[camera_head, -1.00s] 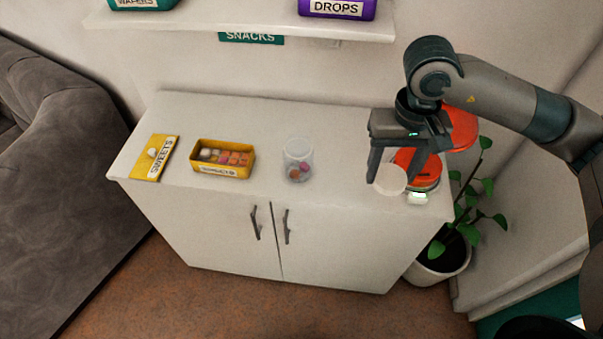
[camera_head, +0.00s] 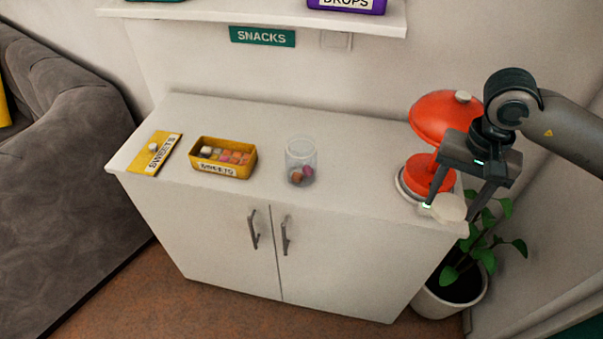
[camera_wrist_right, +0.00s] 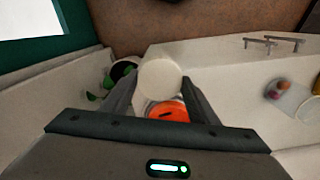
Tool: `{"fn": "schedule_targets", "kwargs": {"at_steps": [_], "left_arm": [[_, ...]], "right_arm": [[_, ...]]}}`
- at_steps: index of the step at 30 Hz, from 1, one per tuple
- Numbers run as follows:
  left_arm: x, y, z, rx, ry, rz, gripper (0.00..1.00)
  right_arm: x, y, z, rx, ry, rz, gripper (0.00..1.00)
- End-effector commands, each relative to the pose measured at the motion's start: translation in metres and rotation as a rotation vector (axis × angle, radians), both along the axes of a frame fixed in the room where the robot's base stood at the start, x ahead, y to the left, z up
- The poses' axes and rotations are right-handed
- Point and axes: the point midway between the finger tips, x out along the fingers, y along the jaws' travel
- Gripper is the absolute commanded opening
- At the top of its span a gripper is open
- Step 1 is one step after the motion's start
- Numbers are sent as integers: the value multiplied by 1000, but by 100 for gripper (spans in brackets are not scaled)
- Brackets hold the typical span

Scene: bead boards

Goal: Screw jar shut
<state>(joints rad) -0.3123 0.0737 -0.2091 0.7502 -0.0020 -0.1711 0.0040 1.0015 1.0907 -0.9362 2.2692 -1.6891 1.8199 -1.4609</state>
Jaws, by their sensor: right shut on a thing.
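The clear glass jar (camera_head: 300,163) stands upright and open-topped on the white cabinet, right of the yellow tin, with a few sweets in its bottom. It also shows, blurred, in the right wrist view (camera_wrist_right: 287,94). My right gripper (camera_head: 450,203) is shut on a round white lid (camera_head: 451,208) near the cabinet's front right corner, well to the right of the jar. In the right wrist view the lid (camera_wrist_right: 160,79) shows flat face on between the fingertips. My left gripper is not in view.
A red domed lamp-like object (camera_head: 440,115) stands close behind my right gripper. A plant (camera_head: 460,275) stands on the floor at right. The cabinet top between jar and lamp is clear.

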Motion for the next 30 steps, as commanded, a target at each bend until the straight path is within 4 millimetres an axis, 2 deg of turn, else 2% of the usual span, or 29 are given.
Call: {"fn": "schedule_targets", "kwargs": {"at_steps": [4,14,17,21,26,30], "left_arm": [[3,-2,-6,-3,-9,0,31],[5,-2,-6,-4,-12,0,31],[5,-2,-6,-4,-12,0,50],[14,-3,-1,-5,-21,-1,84],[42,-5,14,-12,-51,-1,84],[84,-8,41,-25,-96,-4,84]], "right_arm": [[-2,-8,-6,-2,-1,-36,31],[-2,-10,-5,-2,-2,-44,31],[-1,-9,-5,-2,-2,-45,31],[3,-5,-5,-2,-2,-71,31],[19,12,-4,0,-3,-168,31],[44,39,-3,-1,-3,-327,31]]}}
